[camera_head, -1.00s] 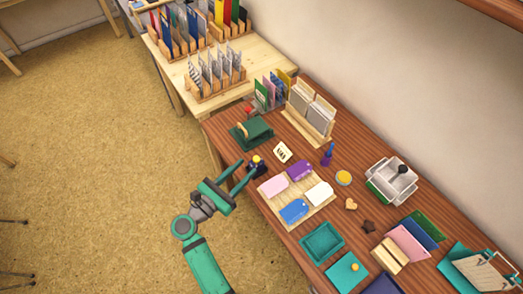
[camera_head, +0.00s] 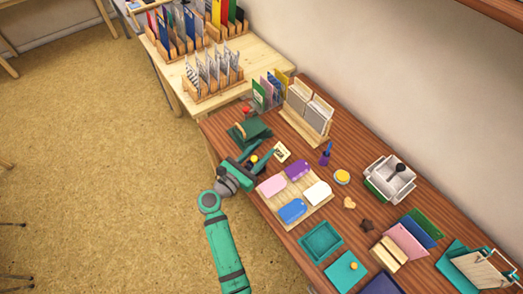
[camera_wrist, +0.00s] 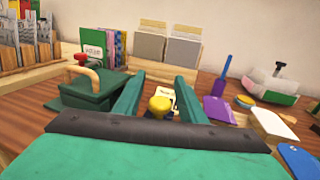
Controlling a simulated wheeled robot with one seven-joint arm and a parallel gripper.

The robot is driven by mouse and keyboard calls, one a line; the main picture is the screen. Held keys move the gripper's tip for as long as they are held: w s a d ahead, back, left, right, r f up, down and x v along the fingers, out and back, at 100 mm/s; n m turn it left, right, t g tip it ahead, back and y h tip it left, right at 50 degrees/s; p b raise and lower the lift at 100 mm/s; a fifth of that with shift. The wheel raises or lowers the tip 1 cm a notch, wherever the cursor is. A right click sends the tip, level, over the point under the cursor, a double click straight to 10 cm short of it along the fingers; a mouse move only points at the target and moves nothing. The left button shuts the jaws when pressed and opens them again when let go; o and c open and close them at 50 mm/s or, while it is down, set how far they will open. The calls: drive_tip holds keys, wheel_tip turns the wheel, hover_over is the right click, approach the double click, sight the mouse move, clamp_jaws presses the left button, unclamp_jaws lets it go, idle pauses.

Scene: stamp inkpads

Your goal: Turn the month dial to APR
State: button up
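The month dial (camera_head: 254,158) shows as a small yellow knob near the left edge of the reddish wooden table. In the head view my gripper hides most of its dark body. My green gripper (camera_head: 262,151) reaches in low over the table edge with its fingers around the dial. In the wrist view the yellow knob (camera_wrist: 159,105) stands between the two spread fingers of my gripper (camera_wrist: 160,80), with no clear contact. A small pale card (camera_head: 281,152) stands just behind the dial. Its writing is too small to read, and the dial's month marking cannot be seen.
A green press (camera_head: 249,130) with a red knob stands close behind and left of the dial. A wooden tray (camera_head: 318,207) with several coloured pads lies to the right. A purple stamp (camera_head: 325,155) and a yellow round tin (camera_head: 342,176) stand further back.

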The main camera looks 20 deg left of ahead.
clamp_jaws()
